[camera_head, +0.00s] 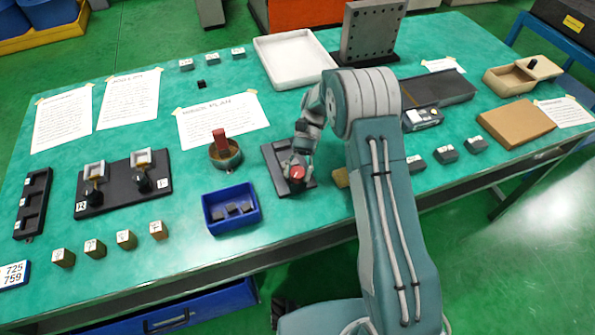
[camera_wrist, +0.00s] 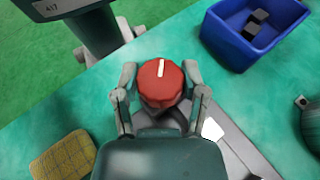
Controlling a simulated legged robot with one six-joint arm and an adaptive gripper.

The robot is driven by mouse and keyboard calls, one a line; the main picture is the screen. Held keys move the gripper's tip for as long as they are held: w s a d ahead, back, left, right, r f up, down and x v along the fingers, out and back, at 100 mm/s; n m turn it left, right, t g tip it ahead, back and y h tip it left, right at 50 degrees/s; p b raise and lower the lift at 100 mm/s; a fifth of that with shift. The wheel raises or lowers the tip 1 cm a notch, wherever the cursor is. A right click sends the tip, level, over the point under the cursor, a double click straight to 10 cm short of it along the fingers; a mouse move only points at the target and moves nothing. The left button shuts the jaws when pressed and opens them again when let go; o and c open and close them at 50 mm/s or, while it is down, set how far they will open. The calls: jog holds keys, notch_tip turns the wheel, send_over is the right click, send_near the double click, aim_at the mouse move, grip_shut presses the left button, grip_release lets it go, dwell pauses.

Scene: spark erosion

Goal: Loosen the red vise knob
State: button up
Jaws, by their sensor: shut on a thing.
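The red vise knob (camera_head: 297,172) sits on a dark vise (camera_head: 272,155) near the front edge of the green table. In the wrist view the red knob (camera_wrist: 160,83) has a white line on top, pointing nearly straight up in the picture. My gripper (camera_wrist: 160,95) is shut on the knob, with one finger on its left side and one on its right. In the head view my gripper (camera_head: 303,158) comes down over the vise and hides part of it. Most of the vise is hidden by my gripper in the wrist view.
A blue bin (camera_head: 213,222) with small dark blocks stands left of the vise; it also shows in the wrist view (camera_wrist: 222,44). A round holder with a red handle (camera_head: 220,143) is behind the bin. A yellowish sponge-like block (camera_wrist: 62,158) lies close by. A white tray (camera_head: 268,50) is farther back.

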jog(key=n+h, duration=0.4)
jog(key=h, duration=0.1)
jog(key=shift+w+a+n+g, duration=0.1)
jog(key=shift+n+g, duration=0.2)
jog(key=shift+n, duration=0.1)
jog(key=n+t+h, duration=0.1)
jog(key=n+h, duration=0.3)
jog(key=shift+h, duration=0.4)
jog(key=o, duration=1.2)
jog(key=shift+c, duration=0.2)
